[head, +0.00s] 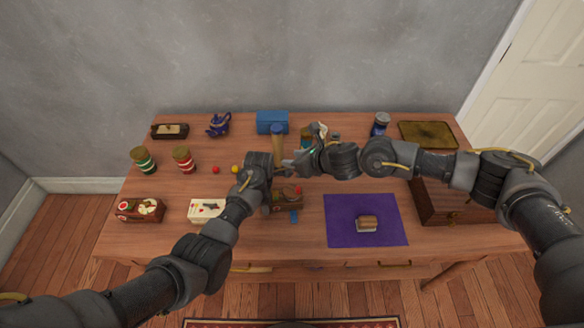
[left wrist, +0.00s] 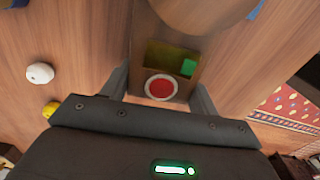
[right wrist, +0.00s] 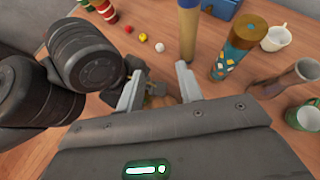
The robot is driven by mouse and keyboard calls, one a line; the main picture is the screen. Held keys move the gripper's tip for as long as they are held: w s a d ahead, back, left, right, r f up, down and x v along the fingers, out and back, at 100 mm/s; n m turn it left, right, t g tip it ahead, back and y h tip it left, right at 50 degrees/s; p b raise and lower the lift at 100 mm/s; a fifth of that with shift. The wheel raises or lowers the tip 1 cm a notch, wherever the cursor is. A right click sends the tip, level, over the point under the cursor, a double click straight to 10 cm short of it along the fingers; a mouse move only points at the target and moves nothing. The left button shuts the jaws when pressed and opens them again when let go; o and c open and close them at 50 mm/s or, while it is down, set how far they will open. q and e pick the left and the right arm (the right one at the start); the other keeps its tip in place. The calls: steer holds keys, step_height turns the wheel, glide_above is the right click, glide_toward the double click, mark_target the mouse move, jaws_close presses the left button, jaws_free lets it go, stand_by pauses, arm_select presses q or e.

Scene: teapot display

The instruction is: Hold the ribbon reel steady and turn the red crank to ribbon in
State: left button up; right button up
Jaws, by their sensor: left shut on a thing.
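A small brown wooden box, seemingly the ribbon reel (head: 288,202), stands mid-table. In the left wrist view (left wrist: 182,57) it shows a green block and a red disc with a white rim. A small red part (head: 299,189), perhaps the crank, shows at its upper right; its shape is unclear. My left gripper (left wrist: 160,92) has a finger on each side of the box and is shut on it. My right gripper (head: 287,164) is just above and behind the box. In the right wrist view (right wrist: 158,85) its fingers are apart, with brownish shapes beyond, partly hidden.
A tall wooden cylinder (head: 277,142) and a patterned cylinder (right wrist: 238,50) stand close behind the right gripper. A purple mat (head: 345,210) with a small brown block (head: 367,223) lies to the right. A white box (head: 205,210) is left of the left forearm.

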steer(key=d+f+n, duration=0.1)
steer(key=d, duration=0.6)
steer(key=n+g, duration=0.3)
steer(key=g, duration=0.1)
glide_toward(299, 188)
steer(key=x, duration=1)
steer(key=shift+a, duration=0.15)
jaws_close()
